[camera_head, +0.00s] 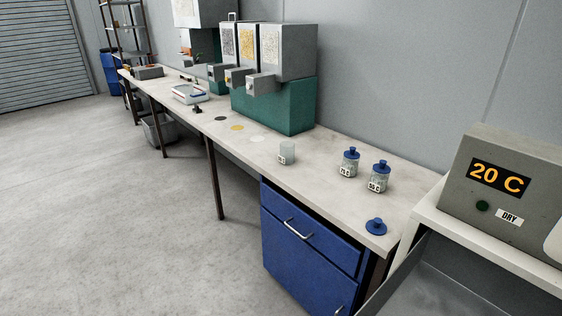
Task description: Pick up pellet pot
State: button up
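A small translucent pot (288,150) without a lid stands upright near the front edge of the long bench, with a white label on its lower side. Two similar jars with blue knobbed lids, a left jar (349,163) and a right jar (380,178), stand upright further right; their labels are too small to read surely. A loose blue lid (376,227) lies on the bench near its right front corner. The open pot looks like the pellet pot, but no readable name confirms it. My gripper is not in view.
A green and grey dispenser (285,103) with three pellet windows stands behind the pot, its spouts facing forward. A blue drawer cabinet (308,245) is under the bench. A grey unit (505,190) reading 20 C, labelled DRY, stands at right. The floor in front at left is clear.

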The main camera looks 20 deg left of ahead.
aim_at(287, 156)
jog(key=i+j, duration=0.3)
jog(key=j, duration=0.2)
jog(key=i+j, duration=0.3)
jog(key=j, duration=0.25)
jog(key=i+j, duration=0.25)
jog(key=j, duration=0.25)
jog(key=i+j+u, duration=0.1)
jog(key=i+j, duration=0.2)
jog(key=j, duration=0.2)
jog(key=i+j, duration=0.35)
jog(key=j, duration=0.15)
jog(key=i+j, duration=0.3)
jog(key=j, duration=0.2)
jog(key=i+j, duration=0.3)
jog(key=j, duration=0.2)
